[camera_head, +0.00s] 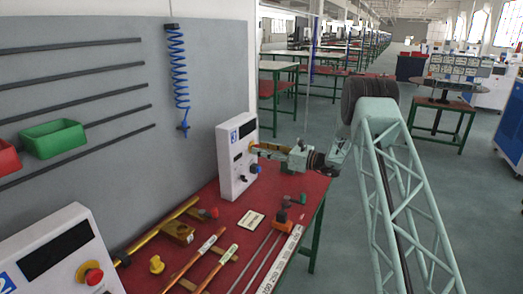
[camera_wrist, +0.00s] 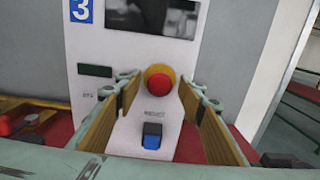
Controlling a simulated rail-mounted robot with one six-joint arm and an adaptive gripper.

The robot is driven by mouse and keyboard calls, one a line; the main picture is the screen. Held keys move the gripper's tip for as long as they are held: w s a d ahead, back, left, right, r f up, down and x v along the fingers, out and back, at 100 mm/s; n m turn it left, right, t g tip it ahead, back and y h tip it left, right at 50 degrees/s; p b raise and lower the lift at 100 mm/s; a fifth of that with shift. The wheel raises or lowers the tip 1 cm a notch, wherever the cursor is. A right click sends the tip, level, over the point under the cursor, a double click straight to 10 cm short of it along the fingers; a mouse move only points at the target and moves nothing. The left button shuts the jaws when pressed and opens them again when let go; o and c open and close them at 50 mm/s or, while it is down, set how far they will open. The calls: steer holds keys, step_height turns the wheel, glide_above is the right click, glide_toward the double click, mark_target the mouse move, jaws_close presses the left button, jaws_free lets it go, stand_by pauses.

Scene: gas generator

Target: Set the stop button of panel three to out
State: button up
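Panel three (camera_head: 230,165) is a white upright box with a blue "3" label, at the back end of the red table. It also fills the middle of the wrist view (camera_wrist: 110,50). Its stop button (camera_wrist: 159,80) is a red knob on a yellow collar. My gripper (camera_head: 257,150) is at the panel's front face in the head view. In the wrist view my gripper (camera_wrist: 160,92) is open, with one finger on each side of the stop button and gaps between. Whether the button is in or out cannot be told from this angle.
A blue rocker switch (camera_wrist: 152,137) sits just below the stop button, and a dark display (camera_wrist: 153,15) above it. Panel two (camera_head: 45,250) stands at front left. The red table (camera_head: 240,210) holds rods, tools and a yellow knob (camera_head: 157,264). A blue coiled hose (camera_head: 179,75) hangs at the wall.

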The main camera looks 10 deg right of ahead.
steer(key=c, duration=1.1)
steer(key=shift+s+d, duration=0.45)
steer(key=shift+d, duration=0.05)
steer(key=o, duration=1.1)
steer(key=shift+d, duration=0.1)
steer(key=v, duration=1.2)
